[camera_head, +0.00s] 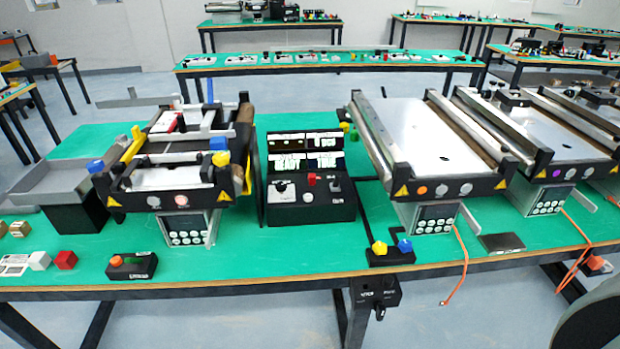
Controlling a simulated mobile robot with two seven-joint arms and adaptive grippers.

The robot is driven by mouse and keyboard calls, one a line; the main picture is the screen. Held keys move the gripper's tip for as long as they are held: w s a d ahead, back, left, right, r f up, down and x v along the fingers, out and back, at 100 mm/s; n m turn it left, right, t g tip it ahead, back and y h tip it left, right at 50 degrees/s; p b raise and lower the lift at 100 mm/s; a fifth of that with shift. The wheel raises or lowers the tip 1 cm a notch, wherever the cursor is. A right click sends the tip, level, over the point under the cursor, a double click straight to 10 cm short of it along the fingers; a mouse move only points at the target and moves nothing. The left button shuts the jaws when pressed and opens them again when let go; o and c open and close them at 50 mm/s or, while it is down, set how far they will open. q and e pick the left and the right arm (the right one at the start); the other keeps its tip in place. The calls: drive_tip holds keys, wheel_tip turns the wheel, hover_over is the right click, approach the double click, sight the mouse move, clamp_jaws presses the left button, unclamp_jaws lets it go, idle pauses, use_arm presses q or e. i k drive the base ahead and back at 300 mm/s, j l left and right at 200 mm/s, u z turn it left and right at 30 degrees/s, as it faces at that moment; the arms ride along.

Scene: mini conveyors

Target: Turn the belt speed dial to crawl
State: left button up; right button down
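A black control box (313,212) stands on the green table between two mini conveyors. Another small black box with a knob (388,281) hangs under the table's front edge. Neither of my grippers is in view.
The left conveyor (180,177) and right conveyor (425,140) flank the box, each with a keypad in front. A yellow and blue button box (390,254) and an orange-knobbed box (131,265) stand near the front edge. Red and white cubes lie at left. Orange cables hang over the edge.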

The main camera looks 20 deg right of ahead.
sight(281, 187)
drive_tip(key=i+l+z, duration=0.15)
drive_tip(key=l+z, duration=0.15)
drive_tip(key=z, duration=0.2)
drive_tip(key=i+l+z, duration=0.2)
drive_tip(key=z, duration=0.25)
